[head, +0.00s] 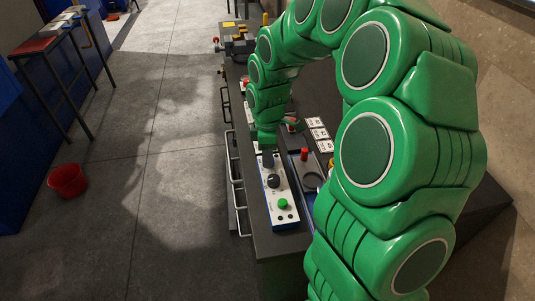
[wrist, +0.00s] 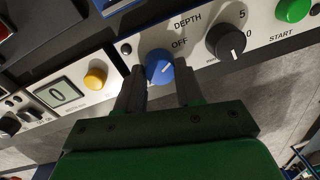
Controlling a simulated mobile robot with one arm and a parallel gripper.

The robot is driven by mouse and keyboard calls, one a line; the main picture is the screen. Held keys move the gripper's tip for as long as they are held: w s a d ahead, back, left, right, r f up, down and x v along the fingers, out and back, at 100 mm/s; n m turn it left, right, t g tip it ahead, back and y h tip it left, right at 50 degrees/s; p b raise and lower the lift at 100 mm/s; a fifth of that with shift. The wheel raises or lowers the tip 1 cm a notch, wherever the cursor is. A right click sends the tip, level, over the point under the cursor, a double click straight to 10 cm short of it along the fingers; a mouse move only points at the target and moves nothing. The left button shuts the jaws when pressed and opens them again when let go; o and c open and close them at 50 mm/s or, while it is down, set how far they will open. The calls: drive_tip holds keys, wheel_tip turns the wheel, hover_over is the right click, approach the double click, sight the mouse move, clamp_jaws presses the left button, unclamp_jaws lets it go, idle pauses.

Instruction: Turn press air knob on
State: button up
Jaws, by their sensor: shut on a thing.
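In the wrist view, a blue knob (wrist: 160,67) with a white pointer mark sits on a white control panel (wrist: 210,55), below the word OFF. The pointer is tilted toward the upper right, near that word. My gripper (wrist: 160,78) has one finger on each side of the blue knob and is shut on it. In the head view, my gripper (head: 267,153) is pointed down at the far end of the panel (head: 280,209). It hides the blue knob there.
A black depth knob (wrist: 228,42) and a green start button (wrist: 292,10) are on the same panel. A panel with a yellow button (wrist: 95,77) and a display reading 0 is to the left. A red bucket (head: 67,180) stands on the floor.

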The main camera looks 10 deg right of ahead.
drive_tip(key=shift+m, duration=0.3)
drive_tip(key=m, duration=0.3)
drive_tip(key=shift+w, duration=0.1)
drive_tip(key=m, duration=0.4)
drive_tip(key=shift+d+m, duration=0.1)
drive_tip(key=shift+m, duration=0.3)
drive_tip(key=m, duration=0.4)
drive_tip(key=shift+d+m, duration=0.1)
drive_tip(key=shift+m, duration=0.2)
drive_tip(key=shift+m+t, duration=0.4)
drive_tip(key=shift+m, duration=1.9)
drive_tip(key=o, duration=1)
drive_tip(key=shift+o, duration=0.2)
